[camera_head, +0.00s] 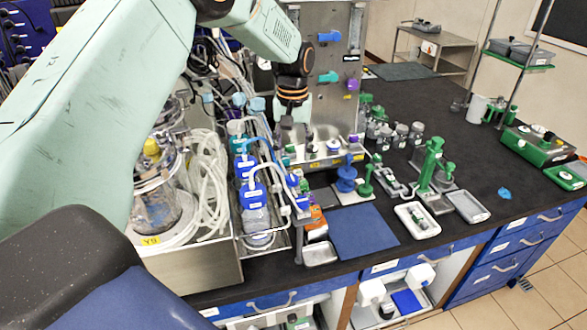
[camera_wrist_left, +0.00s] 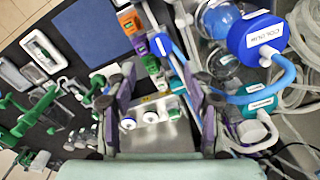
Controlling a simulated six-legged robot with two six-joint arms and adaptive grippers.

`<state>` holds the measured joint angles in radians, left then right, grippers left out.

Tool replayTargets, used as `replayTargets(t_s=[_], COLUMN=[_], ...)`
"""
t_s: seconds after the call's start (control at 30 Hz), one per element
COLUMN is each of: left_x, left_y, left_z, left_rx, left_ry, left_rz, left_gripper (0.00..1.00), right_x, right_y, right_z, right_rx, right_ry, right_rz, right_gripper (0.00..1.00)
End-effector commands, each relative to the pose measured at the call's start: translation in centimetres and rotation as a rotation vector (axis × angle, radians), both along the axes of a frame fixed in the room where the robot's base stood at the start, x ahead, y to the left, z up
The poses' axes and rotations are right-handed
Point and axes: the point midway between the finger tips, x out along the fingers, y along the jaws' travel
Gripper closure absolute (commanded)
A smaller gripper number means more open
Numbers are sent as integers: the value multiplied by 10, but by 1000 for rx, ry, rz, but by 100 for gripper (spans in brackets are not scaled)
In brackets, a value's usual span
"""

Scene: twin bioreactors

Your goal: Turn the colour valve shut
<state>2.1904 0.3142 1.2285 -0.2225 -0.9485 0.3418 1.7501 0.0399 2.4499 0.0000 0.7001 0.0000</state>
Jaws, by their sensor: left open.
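A steel shelf with several white-topped knobs (camera_head: 333,147) stands under the upright steel panel. In the left wrist view these knobs (camera_wrist_left: 150,117) show between my fingers. I cannot tell which one is the colour valve. A blue bottle cap labelled COLOUR (camera_wrist_left: 262,38) is at the upper right of the left wrist view, with a blue tube at it. My left gripper (camera_head: 296,116) points down in front of the panel, near the shelf's left end. Its fingers (camera_wrist_left: 160,92) are apart with nothing held between them. My right gripper is not in view.
Blue-capped bottles (camera_head: 250,180) and coiled clear tubes (camera_head: 207,185) crowd the left. A blue mat (camera_head: 363,231) lies clear in front; green stands (camera_head: 430,165) and trays (camera_head: 467,206) are to its right.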

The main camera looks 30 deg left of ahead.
Motion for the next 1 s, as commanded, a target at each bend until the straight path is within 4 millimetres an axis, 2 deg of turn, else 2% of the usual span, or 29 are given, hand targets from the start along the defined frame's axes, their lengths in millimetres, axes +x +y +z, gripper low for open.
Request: replayTargets(t_s=[0.3,0.5,0.83,1.0], left_x=[-4,-2,0,0], left_y=[-3,-2,-1,-1], left_z=[-48,-67,-71,-71], left_rx=[0,1,-1,0], left_ry=[5,3,2,1], left_rz=[0,0,0,0], left_gripper=[48,48,48,62], right_x=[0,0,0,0], right_y=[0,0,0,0], right_z=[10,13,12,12], right_rx=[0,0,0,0], right_ry=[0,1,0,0], right_rz=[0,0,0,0], right_gripper=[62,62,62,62])
